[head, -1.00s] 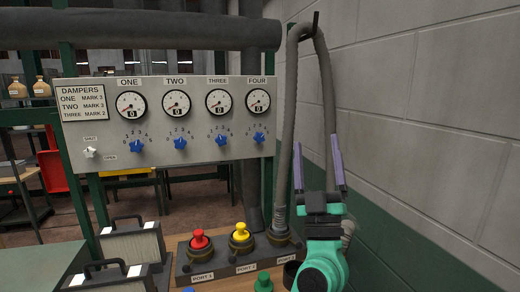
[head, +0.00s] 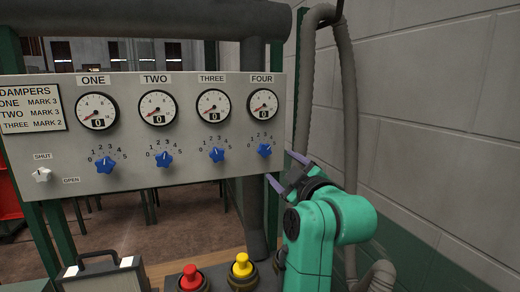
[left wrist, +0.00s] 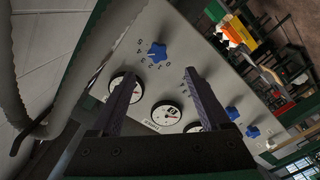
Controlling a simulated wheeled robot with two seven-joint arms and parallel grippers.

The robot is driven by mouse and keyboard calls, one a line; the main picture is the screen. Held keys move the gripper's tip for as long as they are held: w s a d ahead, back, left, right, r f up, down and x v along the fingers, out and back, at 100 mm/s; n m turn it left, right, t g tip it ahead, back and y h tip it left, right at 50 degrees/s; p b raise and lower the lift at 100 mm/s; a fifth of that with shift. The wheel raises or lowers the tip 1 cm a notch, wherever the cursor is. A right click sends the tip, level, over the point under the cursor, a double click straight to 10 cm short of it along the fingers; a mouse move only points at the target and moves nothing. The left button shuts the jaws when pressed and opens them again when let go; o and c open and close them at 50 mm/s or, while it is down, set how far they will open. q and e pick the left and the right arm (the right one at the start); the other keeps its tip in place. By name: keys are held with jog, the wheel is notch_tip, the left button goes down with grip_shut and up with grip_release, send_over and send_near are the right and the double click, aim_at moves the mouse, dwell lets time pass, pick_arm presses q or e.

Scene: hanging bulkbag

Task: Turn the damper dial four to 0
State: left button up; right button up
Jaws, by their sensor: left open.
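Damper dial four is a blue star-shaped knob (head: 264,150) at the right end of the grey panel (head: 140,185), under the gauge marked FOUR (head: 262,104), whose counter shows 0. A number scale arcs over the knob; its exact setting is too small to read. My left gripper (head: 286,170) is open and empty, just right of and below the dial, its two purple fingers pointing at the panel. In the left wrist view, dial four (left wrist: 157,50) lies ahead between the open fingertips (left wrist: 162,78), apart from them. My right gripper is not in view.
Dials one (head: 106,163), two (head: 164,159) and three (head: 217,155) sit to the left. A white SHUT/OPEN switch (head: 42,174) is at far left. A grey hose (head: 345,100) hangs right of the panel. Red (head: 190,278) and yellow (head: 242,266) port knobs stand below.

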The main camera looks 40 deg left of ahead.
aim_at(265, 151)
pick_arm(q)
jog(key=p+x, duration=0.1)
jog(key=x, duration=0.2)
jog(key=p+x, duration=0.2)
jog(key=x, duration=0.2)
jog(key=r+p+x, duration=0.1)
jog(key=x, duration=0.3)
jog(key=shift+a, duration=0.2)
jog(key=shift+w+a, duration=0.2)
jog(key=shift+a, duration=0.1)
jog(key=shift+d, duration=0.15)
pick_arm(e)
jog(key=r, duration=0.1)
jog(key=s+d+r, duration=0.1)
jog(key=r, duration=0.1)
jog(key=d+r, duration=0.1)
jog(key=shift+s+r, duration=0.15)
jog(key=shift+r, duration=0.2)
pick_arm(q)
grip_shut()
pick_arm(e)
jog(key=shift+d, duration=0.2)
